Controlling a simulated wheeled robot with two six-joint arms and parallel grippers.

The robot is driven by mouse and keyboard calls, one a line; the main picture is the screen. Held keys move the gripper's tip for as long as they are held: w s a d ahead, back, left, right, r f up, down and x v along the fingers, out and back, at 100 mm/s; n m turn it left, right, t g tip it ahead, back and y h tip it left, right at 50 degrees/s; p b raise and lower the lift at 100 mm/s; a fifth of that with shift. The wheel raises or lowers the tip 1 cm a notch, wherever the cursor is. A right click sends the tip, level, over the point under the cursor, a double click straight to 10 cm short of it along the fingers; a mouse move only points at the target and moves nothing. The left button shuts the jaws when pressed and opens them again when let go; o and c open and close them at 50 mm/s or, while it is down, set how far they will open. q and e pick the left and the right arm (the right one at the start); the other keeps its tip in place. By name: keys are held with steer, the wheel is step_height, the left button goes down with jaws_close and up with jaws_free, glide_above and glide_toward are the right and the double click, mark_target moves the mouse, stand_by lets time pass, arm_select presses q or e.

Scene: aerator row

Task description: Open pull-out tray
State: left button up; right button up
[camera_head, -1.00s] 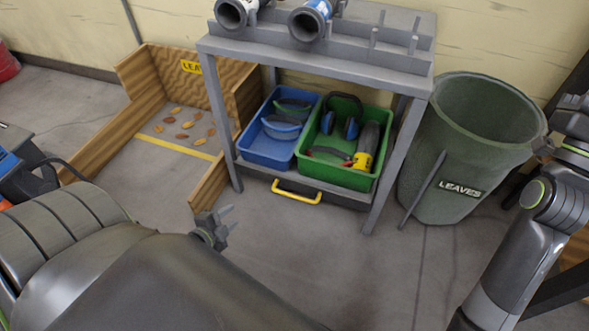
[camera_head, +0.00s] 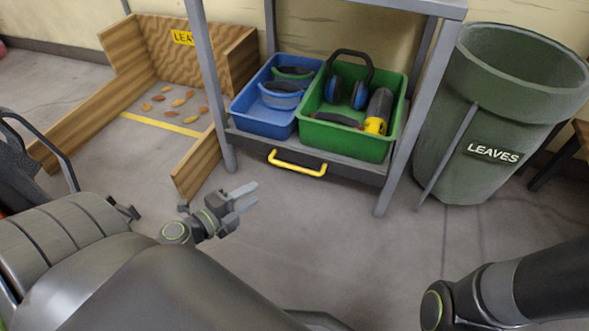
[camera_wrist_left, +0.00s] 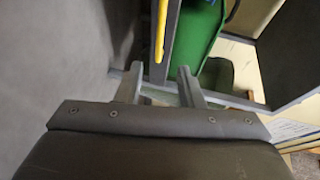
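The pull-out tray (camera_head: 340,174) is a dark, shallow drawer under the lower shelf of a grey bench. Its front sits about level with the shelf edge. Its yellow bar handle (camera_head: 297,163) faces me and also shows in the left wrist view (camera_wrist_left: 161,32). My left gripper (camera_head: 252,196) is in front of the tray, left of and below the handle in the head view, and apart from it. Its two fingers (camera_wrist_left: 158,70) are spread with nothing held between them. My right forearm shows at lower right, but its gripper is out of view.
A blue bin (camera_head: 262,120) and a green bin (camera_head: 345,141) with ear defenders stand on the lower shelf. A green leaves barrel (camera_head: 445,140) stands right of the bench. A wooden leaf bay (camera_head: 192,180) is at left. The floor before the tray is clear.

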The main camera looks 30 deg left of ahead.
arm_select(q)
steer(key=p, duration=0.2)
glide_toward(294, 168)
steer(key=x, duration=1)
steer(key=shift+w+a+f+b, duration=0.1)
steer(key=shift+w+f+b, duration=0.2)
steer(key=shift+b, duration=0.05)
steer(key=shift+c, duration=0.2)
jaws_close()
